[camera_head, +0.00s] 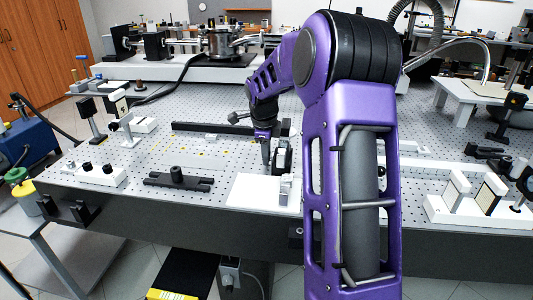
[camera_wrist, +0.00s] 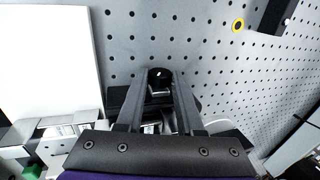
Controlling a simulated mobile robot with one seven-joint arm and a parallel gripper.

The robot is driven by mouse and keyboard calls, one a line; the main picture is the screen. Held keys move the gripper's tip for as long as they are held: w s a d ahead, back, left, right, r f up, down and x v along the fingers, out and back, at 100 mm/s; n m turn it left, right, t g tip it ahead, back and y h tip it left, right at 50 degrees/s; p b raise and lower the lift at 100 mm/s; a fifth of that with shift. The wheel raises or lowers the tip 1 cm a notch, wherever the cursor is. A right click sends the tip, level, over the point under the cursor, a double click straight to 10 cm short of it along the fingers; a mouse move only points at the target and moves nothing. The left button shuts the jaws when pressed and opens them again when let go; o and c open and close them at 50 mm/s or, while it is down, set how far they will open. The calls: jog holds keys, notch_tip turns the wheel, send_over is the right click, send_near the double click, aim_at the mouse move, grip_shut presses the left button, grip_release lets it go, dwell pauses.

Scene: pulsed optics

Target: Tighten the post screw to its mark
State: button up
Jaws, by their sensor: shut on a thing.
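In the wrist view, my two dark fingers reach up from the bottom and my gripper (camera_wrist: 161,84) is shut on a round black knob, the post screw (camera_wrist: 160,74). A small pale mark shows on its top. A dark body lies below and around it, partly hidden by the fingers. In the head view, my gripper (camera_head: 266,160) points down at the bench beside a small dark mount (camera_head: 281,155). The screw itself cannot be made out there, and I cannot tell how its mark lines up.
A white plate (camera_head: 252,192) lies at the front of the perforated bench (camera_head: 222,168); it also fills the upper left of the wrist view (camera_wrist: 45,60). A black clamp (camera_head: 178,181) lies to the left. A long black bar (camera_head: 205,128) lies behind. White mounts (camera_head: 462,207) stand right.

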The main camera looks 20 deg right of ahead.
grip_shut()
jog(key=shift+s+a+f+t+h+b, duration=0.1)
jog(key=shift+t+h+b, duration=0.2)
jog(key=shift+t+b, duration=0.1)
jog(key=shift+t, duration=0.3)
jog(key=o, duration=0.9)
grip_release()
